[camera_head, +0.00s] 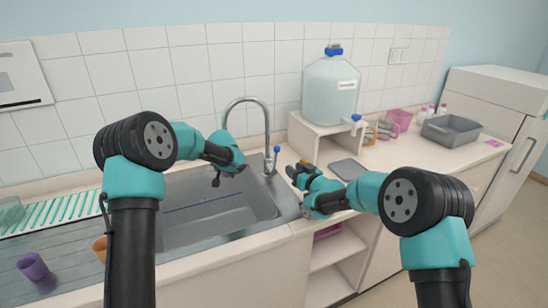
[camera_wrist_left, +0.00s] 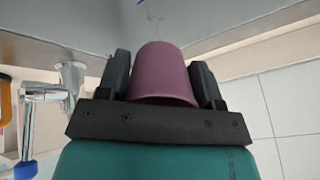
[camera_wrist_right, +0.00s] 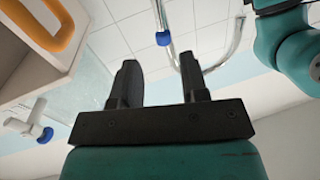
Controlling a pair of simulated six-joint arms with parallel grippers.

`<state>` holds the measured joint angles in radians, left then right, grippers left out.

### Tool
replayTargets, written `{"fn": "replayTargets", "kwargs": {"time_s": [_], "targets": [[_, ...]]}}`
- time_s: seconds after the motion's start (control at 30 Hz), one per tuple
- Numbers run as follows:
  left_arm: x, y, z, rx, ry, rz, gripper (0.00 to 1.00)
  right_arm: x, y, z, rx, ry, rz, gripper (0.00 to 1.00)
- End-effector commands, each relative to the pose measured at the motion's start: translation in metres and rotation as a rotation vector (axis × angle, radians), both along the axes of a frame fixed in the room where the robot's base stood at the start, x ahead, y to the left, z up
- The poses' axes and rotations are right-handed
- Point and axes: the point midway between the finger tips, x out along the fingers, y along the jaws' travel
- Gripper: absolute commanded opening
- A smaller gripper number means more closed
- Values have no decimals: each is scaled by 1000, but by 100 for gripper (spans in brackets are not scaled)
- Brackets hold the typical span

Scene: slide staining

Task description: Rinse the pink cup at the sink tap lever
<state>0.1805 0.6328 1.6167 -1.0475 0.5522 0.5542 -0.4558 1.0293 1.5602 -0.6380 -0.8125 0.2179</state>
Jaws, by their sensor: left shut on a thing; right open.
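The pink cup (camera_wrist_left: 165,75) is mauve-pink in the left wrist view, between the two fingers of my left gripper. In the head view my left gripper (camera_head: 219,179) is shut on it above the sink basin (camera_head: 200,215), where the cup is mostly hidden. The chrome tap (camera_head: 266,115) arches over the back of the sink. Its lever has a blue tip (camera_head: 277,149). My right gripper (camera_head: 297,172) is open and empty, just right of the lever. In the right wrist view the blue lever tip (camera_wrist_right: 163,38) shows beyond and between the open fingers, apart from them.
A water jug (camera_head: 331,88) with a spigot stands on a white stand (camera_head: 305,128) right of the tap. A purple cup (camera_head: 33,266) and an orange cup (camera_head: 100,247) are at the left. A grey tub (camera_head: 451,129) sits far right.

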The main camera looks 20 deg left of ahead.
Motion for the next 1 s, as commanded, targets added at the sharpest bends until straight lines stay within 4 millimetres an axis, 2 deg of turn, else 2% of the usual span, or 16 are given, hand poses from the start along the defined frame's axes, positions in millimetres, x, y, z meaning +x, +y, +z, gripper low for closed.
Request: {"fn": "replayTargets", "kwargs": {"time_s": [0.27, 1.0], "targets": [[0, 0, 0, 0, 0, 0, 36, 11, 16, 0, 0, -1, 1, 41], [0, 0, 0, 0, 0, 0, 36, 61, 87, 0, 0, -1, 1, 41]]}}
